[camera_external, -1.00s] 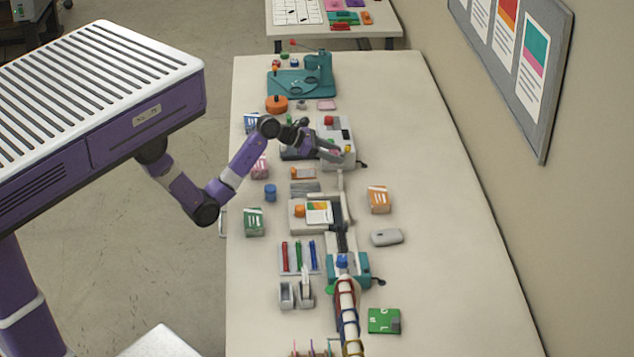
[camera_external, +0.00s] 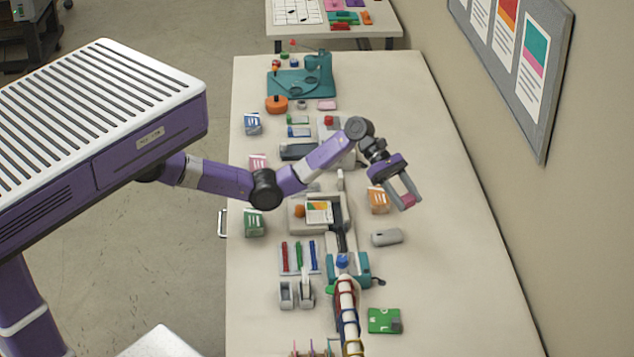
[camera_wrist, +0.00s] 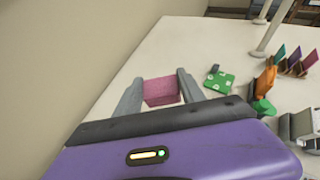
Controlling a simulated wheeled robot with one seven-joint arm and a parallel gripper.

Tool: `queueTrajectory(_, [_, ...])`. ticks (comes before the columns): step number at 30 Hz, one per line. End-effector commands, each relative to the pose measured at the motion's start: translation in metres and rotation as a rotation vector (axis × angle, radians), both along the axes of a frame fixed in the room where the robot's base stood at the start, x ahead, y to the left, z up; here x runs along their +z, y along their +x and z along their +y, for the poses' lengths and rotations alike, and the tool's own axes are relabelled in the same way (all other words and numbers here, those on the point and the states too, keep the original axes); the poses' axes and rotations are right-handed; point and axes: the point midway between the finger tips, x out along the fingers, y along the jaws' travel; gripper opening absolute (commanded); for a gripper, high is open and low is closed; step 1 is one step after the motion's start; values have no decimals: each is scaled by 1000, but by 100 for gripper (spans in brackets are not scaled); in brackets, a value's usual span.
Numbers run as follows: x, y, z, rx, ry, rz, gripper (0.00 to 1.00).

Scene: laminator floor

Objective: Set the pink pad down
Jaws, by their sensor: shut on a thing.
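The pink pad (camera_wrist: 161,91) is a small block held between the two grey fingers of my gripper (camera_wrist: 158,92) in the wrist view. In the external view my gripper (camera_external: 404,197) hangs over the right part of the table, with the pink pad (camera_external: 408,201) between its fingertips. The gripper is shut on the pad. The pad appears to be above the table (camera_external: 440,260); its exact height cannot be told.
An orange box (camera_external: 378,200) stands just left of my gripper. A grey mouse-like object (camera_external: 387,237) and a green card (camera_external: 384,320) lie nearer the front. A machine with a paper sheet (camera_external: 319,212) stands to the left. The table's right side is clear up to the wall.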

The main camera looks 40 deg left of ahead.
Motion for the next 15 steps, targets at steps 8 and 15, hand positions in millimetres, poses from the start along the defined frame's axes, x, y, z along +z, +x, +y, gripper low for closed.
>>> queueTrajectory(8, [-25,-24,3,-155,1,2,8])
queueTrajectory(15, [-71,-26,5,-171,4,6,8])
